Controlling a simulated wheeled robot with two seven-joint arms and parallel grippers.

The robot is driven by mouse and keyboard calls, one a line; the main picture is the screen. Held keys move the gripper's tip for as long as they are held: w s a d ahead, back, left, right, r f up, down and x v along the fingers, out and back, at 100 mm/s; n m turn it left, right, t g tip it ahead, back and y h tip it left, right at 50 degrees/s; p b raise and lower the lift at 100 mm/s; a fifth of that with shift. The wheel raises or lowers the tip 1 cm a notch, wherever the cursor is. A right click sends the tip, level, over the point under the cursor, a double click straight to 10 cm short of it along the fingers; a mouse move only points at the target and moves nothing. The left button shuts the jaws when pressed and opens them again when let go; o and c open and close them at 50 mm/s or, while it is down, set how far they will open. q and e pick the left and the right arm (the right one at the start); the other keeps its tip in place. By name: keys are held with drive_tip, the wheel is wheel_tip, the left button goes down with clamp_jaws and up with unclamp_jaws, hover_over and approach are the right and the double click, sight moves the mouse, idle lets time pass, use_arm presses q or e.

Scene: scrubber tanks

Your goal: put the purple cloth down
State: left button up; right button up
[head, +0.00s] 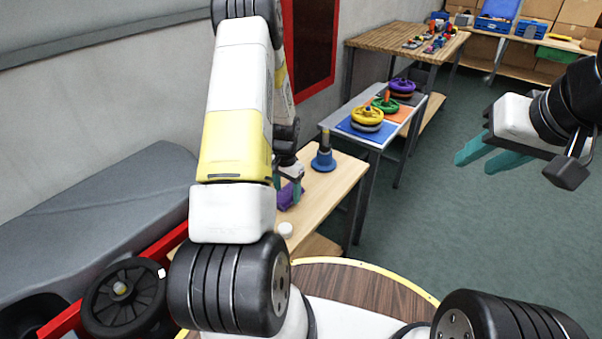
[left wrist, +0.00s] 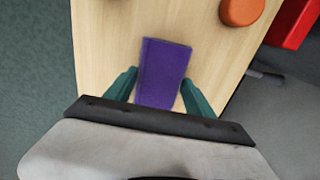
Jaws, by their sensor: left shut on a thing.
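The purple cloth (left wrist: 163,72) is a folded rectangle between the two teal fingers of my left gripper (left wrist: 160,92) in the left wrist view. The light wood table top is right behind it; whether the cloth touches it I cannot tell. In the head view the cloth (head: 287,196) shows partly, beside my left gripper (head: 291,190), low at the wooden table (head: 335,180). My left arm hides part of that table. My left gripper is shut on the cloth. My right gripper (head: 473,165) is empty at the right, over the floor, its fingers apart.
A blue-based object with a dark upright part (head: 324,160) stands behind the cloth. A small white round item (head: 285,229) is on the near part of the table. An orange round object (left wrist: 241,11) is in the left wrist view. Bare wood lies left of the cloth there.

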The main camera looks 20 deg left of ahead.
use_arm(q)
drive_tip(key=shift+f, duration=0.15)
drive_tip(key=o, duration=1.4)
